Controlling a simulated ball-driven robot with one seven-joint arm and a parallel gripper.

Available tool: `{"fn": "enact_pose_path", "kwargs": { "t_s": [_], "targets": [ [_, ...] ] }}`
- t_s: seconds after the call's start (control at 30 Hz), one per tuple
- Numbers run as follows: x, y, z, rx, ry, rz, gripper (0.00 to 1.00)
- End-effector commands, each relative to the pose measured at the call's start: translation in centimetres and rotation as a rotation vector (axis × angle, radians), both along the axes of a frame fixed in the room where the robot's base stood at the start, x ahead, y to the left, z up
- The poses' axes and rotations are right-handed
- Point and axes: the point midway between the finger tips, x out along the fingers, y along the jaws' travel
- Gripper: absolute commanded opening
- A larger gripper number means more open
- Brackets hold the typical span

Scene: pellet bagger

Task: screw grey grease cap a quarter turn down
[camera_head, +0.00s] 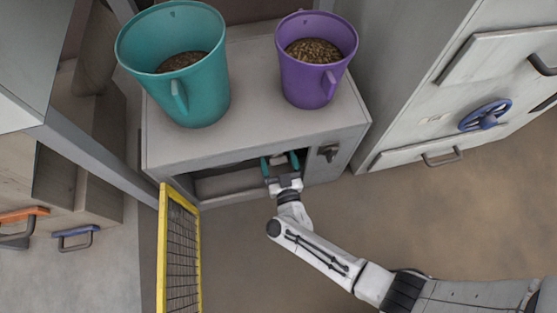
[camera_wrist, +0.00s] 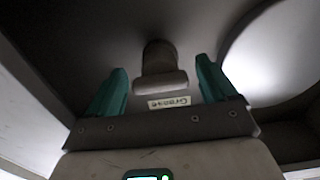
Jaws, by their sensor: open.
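The grey grease cap (camera_wrist: 160,84) shows in the wrist view as a dark grey stem with a wider rounded end, in the dim space inside the cabinet. A pale label (camera_wrist: 169,103), apparently reading "Grease", sits just below it. My gripper (camera_wrist: 160,66) is open, with one teal finger left of the cap and one right of it, and gaps show on both sides. In the head view my gripper (camera_head: 280,164) reaches into the open front of the grey cabinet (camera_head: 255,128). The cap cannot be made out clearly there.
A teal bucket (camera_head: 205,95) and a purple bucket (camera_head: 308,90), both holding brown pellets, stand on the cabinet. A black latch (camera_head: 328,152) is right of the opening. A yellow-framed mesh door (camera_head: 180,250) stands open at left. The floor (camera_head: 460,215) at right is clear.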

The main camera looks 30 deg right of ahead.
Motion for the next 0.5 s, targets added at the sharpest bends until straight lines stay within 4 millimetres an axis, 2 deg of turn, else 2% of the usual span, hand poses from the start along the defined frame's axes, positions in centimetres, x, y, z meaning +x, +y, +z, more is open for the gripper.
{"fn": "enact_pose_path", "kwargs": {
  "t_s": [0.2,0.5],
  "targets": [
    [0.02,0.0,0.05,0.0,-0.001,0.0,0.84],
    [0.01,0.02,0.04,0.0,-0.001,0.0,0.55]
  ]
}}
